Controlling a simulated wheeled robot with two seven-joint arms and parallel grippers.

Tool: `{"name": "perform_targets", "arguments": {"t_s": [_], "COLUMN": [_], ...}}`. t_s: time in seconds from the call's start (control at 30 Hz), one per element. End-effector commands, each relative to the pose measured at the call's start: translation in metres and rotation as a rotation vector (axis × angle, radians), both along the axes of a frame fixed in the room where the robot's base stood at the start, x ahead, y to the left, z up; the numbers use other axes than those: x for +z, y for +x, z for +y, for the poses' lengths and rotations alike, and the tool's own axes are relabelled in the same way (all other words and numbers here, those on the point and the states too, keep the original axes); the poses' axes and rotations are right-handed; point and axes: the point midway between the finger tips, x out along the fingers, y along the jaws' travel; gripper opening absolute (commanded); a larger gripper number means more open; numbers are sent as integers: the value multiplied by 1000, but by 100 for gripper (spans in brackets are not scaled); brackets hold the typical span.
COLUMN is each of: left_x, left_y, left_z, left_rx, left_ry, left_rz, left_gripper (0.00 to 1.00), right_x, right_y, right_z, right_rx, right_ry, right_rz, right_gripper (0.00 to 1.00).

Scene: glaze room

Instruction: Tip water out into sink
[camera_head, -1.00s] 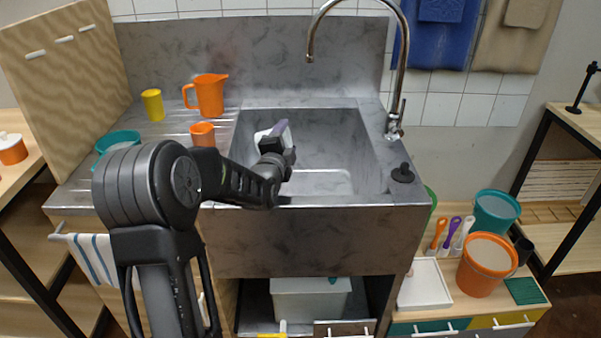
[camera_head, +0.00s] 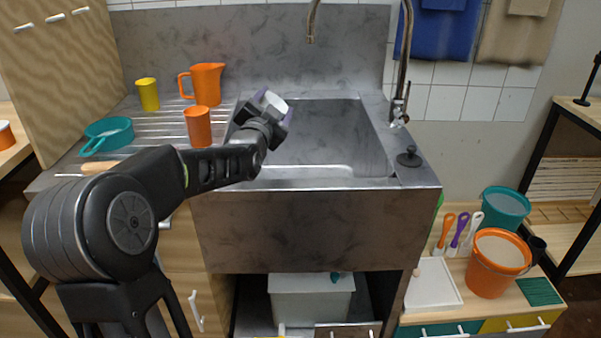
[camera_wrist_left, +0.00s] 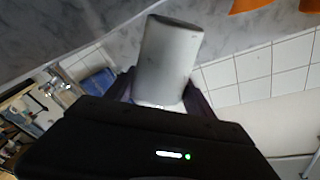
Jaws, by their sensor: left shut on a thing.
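My left gripper (camera_head: 272,106) is shut on a pale grey-white cup (camera_wrist_left: 166,60) and holds it above the left edge of the sink basin. In the head view only a small white part of the cup (camera_head: 274,101) shows between the fingers. The wrist view shows its smooth side and a darker end; the cup looks tilted, and I cannot see whether water is in it. The steel sink (camera_head: 330,135) is open and looks empty where visible. The tap (camera_head: 401,70) arches over its back. My right gripper is not in view.
On the ribbed drainboard left of the basin stand an orange cup (camera_head: 198,127), an orange jug (camera_head: 207,84), a yellow cup (camera_head: 147,95) and a teal pan (camera_head: 108,135). A black plug (camera_head: 409,157) sits on the right rim. The basin's middle and right are clear.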

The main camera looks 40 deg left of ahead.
Motion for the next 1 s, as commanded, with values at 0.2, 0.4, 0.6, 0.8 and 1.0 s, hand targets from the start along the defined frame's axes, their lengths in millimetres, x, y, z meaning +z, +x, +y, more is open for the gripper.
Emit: {"name": "perform_targets", "arguments": {"t_s": [0.2, 0.4, 0.6, 0.8, 1.0], "left_x": [6, 12, 10, 20, 23], "left_y": [-12, -22, -30, -37, -39], "left_z": [16, 30, 41, 50, 53], "left_rx": [1, -1, -2, -4, -3], "left_ry": [-154, -306, -413, -526, -564], "left_rz": [-112, -213, -287, -366, -388], "left_gripper": [22, 22, 22, 22, 22], "right_x": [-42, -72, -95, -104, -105], "right_y": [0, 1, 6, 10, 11], "right_z": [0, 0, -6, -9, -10], "right_rx": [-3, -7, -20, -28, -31], "right_ry": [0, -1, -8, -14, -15], "right_rz": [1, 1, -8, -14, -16], "right_gripper": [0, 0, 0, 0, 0]}}
